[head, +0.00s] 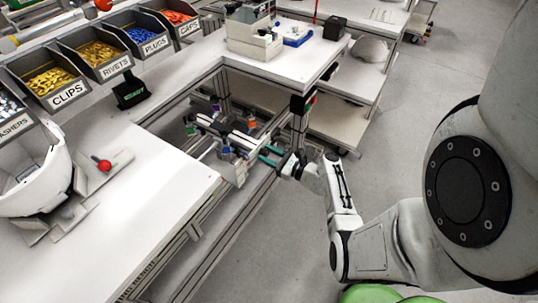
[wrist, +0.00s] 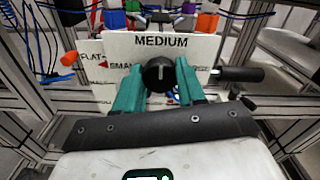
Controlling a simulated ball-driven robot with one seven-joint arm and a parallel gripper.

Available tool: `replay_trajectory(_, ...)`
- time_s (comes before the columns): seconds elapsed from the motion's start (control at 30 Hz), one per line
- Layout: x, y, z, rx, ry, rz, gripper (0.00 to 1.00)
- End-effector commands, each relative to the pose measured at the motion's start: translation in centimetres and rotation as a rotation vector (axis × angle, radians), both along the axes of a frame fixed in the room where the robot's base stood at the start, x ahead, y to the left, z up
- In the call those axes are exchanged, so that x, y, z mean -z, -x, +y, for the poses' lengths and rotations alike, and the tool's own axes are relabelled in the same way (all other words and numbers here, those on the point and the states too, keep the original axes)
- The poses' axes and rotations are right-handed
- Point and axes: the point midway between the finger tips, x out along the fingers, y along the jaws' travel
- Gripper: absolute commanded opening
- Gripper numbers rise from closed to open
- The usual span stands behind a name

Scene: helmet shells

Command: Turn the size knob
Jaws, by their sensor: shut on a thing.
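The size knob (wrist: 158,78) is round and black, on a white panel (wrist: 122,47) lettered FLAT, SMALL, MEDIUM and one partly covered word ending in "RGE". A short pale mark on the knob stands upright, below MEDIUM. The teal fingers of my gripper (wrist: 157,82) are shut on the knob, one on each side. In the head view my gripper (head: 269,155) reaches into the open frame between the benches, and the knob itself is hidden there.
A black handle (wrist: 238,74) sticks out right of the knob, and an orange-tipped part (wrist: 68,58) is at left. Metal frame posts (wrist: 83,25) and blue cables stand close around. In the head view, a white helmet shell (head: 38,175) and parts bins (head: 95,58) are at left.

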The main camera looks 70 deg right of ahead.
Motion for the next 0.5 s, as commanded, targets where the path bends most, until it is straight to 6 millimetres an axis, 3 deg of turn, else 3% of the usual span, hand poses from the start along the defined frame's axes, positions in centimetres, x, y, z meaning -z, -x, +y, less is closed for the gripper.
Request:
replay_trajectory(0.23, 0.0, 0.02, 0.01, 0.0, 0.0, 0.0, 0.09)
replay_trajectory(0.5, 0.14, -0.01, 0.06, -0.001, 0.028, 0.007, 0.09)
